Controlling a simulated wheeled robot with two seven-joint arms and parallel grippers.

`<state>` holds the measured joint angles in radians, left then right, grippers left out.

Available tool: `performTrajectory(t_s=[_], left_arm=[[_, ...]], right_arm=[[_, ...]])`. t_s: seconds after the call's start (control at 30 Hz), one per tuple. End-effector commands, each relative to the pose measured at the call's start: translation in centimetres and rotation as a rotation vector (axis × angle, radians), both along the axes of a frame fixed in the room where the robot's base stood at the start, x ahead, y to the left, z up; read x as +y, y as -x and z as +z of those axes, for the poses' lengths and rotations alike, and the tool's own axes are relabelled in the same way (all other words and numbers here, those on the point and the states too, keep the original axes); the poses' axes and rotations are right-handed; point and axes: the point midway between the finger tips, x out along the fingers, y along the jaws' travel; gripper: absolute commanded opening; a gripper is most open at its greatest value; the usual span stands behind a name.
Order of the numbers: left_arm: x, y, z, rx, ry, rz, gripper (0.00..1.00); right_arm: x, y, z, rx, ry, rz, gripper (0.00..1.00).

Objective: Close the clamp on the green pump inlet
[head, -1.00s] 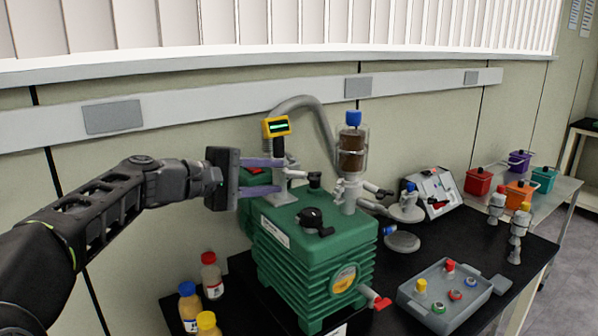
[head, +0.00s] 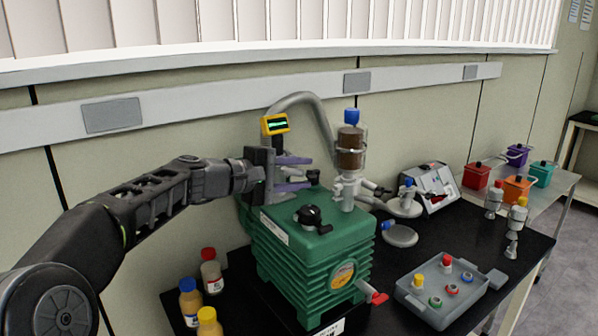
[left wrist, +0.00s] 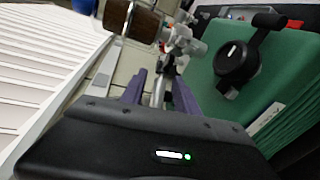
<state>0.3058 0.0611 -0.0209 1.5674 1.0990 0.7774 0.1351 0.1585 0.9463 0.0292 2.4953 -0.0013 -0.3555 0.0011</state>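The green pump (head: 310,250) stands on the black bench, with a black knob (head: 313,217) on top; it also shows at the right of the left wrist view (left wrist: 240,75). My left gripper (head: 294,174) is at the pump inlet behind the knob, below the yellow gauge (head: 274,124). Its purple fingers are apart, one above the other in the head view. In the left wrist view, a thin grey part (left wrist: 159,90) lies between the fingers (left wrist: 160,92); I cannot tell whether they touch it. The gripper mostly hides the inlet and its clamp. My right gripper is out of view.
A glass trap with brown filling (head: 351,150) and a blue cap stands right of the gripper, with grey fittings below. Bottles (head: 212,272) stand left of the pump. A grey tray (head: 440,310) lies at the front right. The wall is close behind.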

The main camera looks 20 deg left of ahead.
Motion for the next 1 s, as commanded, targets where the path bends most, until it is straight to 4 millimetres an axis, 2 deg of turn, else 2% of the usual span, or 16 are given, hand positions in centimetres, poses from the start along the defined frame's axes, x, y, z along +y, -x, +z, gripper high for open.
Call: performTrajectory(t_s=[0.13, 0.6, 1.0], left_arm=[[0.01, 0.02, 0.02, 0.0, 0.0, 0.0, 0.37], [0.02, 0.04, 0.02, 0.0, 0.0, 0.0, 0.0], [0.02, 0.05, 0.0, 0.0, 0.0, 0.0, 0.0]], right_arm=[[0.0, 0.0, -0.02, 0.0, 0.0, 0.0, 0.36], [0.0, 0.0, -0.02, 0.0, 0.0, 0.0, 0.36], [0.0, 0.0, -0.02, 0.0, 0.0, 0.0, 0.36]])
